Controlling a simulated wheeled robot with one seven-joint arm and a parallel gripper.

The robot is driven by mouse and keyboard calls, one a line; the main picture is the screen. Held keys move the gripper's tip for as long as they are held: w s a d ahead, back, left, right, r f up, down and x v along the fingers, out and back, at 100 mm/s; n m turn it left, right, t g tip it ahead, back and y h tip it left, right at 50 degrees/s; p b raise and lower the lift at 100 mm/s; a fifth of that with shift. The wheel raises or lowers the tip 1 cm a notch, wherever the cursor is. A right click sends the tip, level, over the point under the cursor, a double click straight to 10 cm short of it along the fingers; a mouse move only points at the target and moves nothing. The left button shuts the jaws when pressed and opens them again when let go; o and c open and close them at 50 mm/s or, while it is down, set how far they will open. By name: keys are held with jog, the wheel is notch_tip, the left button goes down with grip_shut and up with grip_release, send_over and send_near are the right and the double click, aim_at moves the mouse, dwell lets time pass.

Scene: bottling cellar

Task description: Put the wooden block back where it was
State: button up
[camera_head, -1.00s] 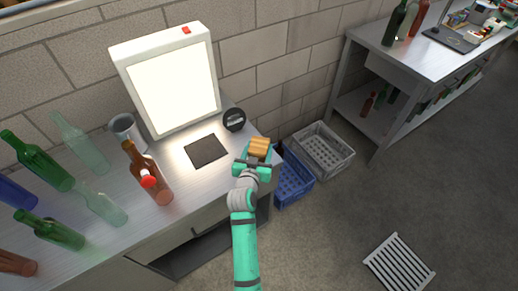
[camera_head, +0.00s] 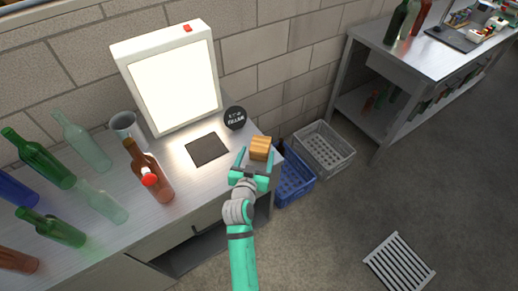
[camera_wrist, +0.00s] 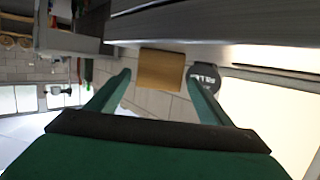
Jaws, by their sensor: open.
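The wooden block (camera_head: 260,148) is at the right end of the grey workbench (camera_head: 190,182), close to its corner. My gripper (camera_head: 256,158) is open and empty, just in front of the block on the near side. In the wrist view, the block (camera_wrist: 161,69) shows beyond and between the two green fingertips (camera_wrist: 157,76), with a visible gap to each side. The block's contact with the bench top is hard to make out.
A black round labelled disc (camera_head: 235,118) stands left of the block, and a dark square pad (camera_head: 206,148) lies further left. A lit panel (camera_head: 170,82), a grey mug (camera_head: 127,128) and several bottles fill the bench. Blue (camera_head: 295,184) and grey (camera_head: 324,148) crates stand to the right.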

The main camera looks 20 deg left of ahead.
jog(key=s+d+f, duration=0.2)
jog(key=s+d, duration=0.4)
jog(key=s, duration=0.5)
jog(key=s+d+f, duration=0.3)
jog(key=s+d, duration=0.3)
jog(key=s, duration=0.5)
jog(key=s+d+r+h, duration=0.1)
jog(key=s+d+r, duration=0.2)
jog(key=s, duration=0.6)
jog(key=s+d+r+m, duration=0.1)
jog(key=s+d+r, duration=0.2)
jog(key=s, duration=0.6)
jog(key=shift+s+d+r+t+h, duration=0.15)
jog(key=shift+d+r+t+h, duration=0.2)
jog(key=shift+d, duration=0.2)
jog(key=shift+s, duration=0.15)
